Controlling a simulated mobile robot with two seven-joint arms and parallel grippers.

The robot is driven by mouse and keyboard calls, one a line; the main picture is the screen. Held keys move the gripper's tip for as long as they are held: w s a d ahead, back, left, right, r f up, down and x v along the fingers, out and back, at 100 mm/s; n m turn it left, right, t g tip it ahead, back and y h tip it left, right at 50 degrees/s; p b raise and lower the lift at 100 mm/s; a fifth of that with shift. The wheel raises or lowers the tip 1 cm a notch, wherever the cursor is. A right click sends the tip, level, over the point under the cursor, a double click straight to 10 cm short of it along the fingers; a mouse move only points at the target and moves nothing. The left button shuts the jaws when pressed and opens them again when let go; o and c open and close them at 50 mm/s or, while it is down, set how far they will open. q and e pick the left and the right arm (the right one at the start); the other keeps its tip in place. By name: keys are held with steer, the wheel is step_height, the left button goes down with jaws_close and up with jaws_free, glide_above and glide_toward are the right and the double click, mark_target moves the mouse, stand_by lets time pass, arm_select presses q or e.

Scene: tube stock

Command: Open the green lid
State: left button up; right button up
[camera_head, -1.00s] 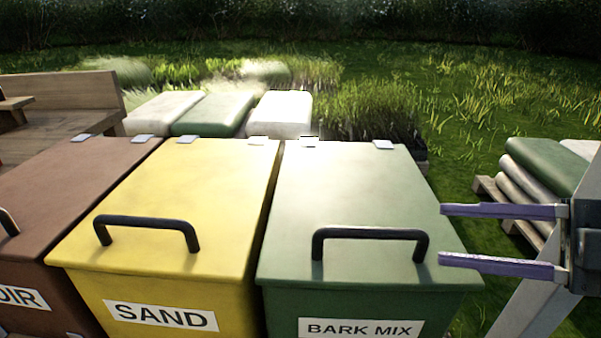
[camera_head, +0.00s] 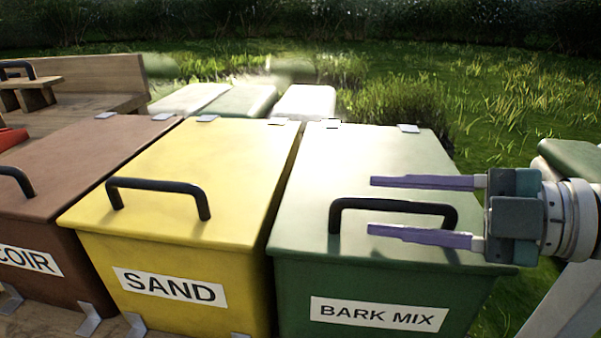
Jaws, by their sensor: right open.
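The green lid (camera_head: 345,165) lies closed on the green bin (camera_head: 300,295), which is labelled BARK MIX. Its black bar handle (camera_head: 395,204) stands near the lid's front edge. Two light hinges show at the lid's back edge. My right gripper (camera_head: 370,206) comes in from the right with its purple fingers open. In the picture one finger lies above the handle's bar and the other below it. I cannot tell whether the fingers touch the handle. My left gripper is not in view.
A yellow SAND bin (camera_head: 200,160) stands close beside the green bin, with a brown COIR bin (camera_head: 70,165) further left. Both are closed, with black handles. Pale and green sacks (camera_head: 240,100) lie behind. A wooden bench (camera_head: 90,85) is at the back left. Grass is open behind right.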

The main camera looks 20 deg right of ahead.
jaws_close()
stand_by(0.4)
stand_by(1.1)
